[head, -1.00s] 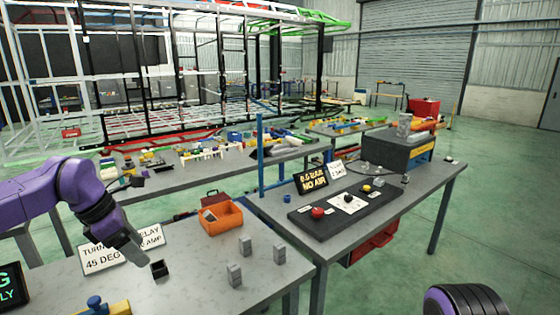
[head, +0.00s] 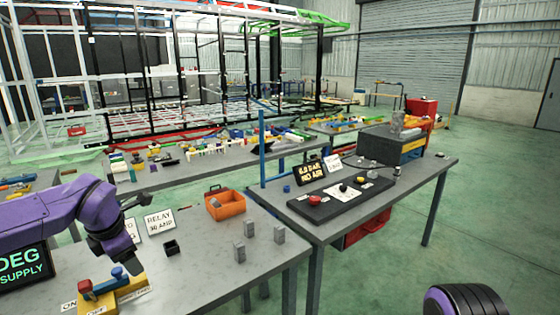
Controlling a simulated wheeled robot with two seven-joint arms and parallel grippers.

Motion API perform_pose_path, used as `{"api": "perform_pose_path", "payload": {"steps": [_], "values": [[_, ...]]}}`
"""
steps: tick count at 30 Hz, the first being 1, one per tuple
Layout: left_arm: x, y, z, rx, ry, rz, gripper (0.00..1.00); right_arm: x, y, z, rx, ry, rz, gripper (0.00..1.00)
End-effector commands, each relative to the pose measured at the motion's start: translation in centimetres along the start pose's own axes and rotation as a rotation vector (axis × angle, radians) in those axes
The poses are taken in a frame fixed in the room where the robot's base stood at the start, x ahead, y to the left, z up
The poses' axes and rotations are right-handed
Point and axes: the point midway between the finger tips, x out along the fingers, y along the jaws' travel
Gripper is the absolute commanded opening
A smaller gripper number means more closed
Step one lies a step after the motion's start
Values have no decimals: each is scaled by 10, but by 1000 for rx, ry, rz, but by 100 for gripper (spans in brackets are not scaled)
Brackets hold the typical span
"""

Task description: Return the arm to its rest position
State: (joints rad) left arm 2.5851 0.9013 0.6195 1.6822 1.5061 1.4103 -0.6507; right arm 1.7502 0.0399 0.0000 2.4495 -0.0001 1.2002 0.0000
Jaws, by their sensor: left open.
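My left arm comes in from the left in the head view, purple with black joints. My left gripper (head: 127,257) is open with nothing between its fingers. It hangs over the near-left bench (head: 205,280), close to the yellow fixture (head: 118,292) with red and blue knobs; I cannot tell whether it touches it. My right gripper does not show; only a dark rounded part of mine is at the bottom right.
The near bench also holds a black square holder (head: 171,247), several grey blocks (head: 240,252), an orange bin (head: 225,204) and a relay sign (head: 160,220). The right bench carries a black control panel (head: 340,200) with buttons. Green floor is open at right.

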Motion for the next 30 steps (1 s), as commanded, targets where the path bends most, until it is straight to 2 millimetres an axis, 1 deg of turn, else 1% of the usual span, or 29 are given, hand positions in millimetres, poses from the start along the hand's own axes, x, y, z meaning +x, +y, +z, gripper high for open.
{"api": "perform_pose_path", "payload": {"steps": [1, 2, 3, 4, 8, 9, 11, 12, 14, 15, 17, 18, 20, 21, 23, 24, 26, 27, 30], "values": [[16, -4, -5, 28, 47, 48, 70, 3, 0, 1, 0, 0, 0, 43], [25, -6, -8, 48, 76, 85, 70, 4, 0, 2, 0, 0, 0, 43], [40, -9, -13, 82, 117, 135, 70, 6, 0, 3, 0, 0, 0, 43], [51, -11, -16, 110, 144, 172, 70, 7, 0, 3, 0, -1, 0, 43], [112, -37, -36, 312, 270, 331, 70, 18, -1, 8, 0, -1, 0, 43], [134, -50, -43, 399, 301, 374, 70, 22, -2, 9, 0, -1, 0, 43], [168, -74, -55, 553, 334, 425, 70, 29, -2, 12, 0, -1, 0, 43], [191, -94, -65, 664, 345, 444, 70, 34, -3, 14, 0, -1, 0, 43], [221, -126, -81, 824, 349, 453, 70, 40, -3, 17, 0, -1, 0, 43], [239, -148, -93, 926, 343, 445, 70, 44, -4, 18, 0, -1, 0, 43], [262, -182, -113, 1072, 329, 417, 70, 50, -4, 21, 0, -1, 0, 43], [276, -205, -128, 1167, 316, 388, 70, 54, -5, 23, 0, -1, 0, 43], [293, -240, -153, 1304, 293, 332, 70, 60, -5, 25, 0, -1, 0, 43], [303, -262, -171, 1392, 279, 287, 70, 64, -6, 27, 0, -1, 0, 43], [314, -295, -200, 1518, 257, 211, 70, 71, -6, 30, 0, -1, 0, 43], [319, -315, -220, 1596, 246, 157, 70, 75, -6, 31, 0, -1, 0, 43], [324, -339, -248, 1689, 241, 79, 70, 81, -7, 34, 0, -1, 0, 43], [326, -352, -265, 1735, 245, 31, 70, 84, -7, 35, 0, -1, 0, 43], [333, -372, -297, 1806, 264, -54, 70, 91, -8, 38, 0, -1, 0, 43]]}}
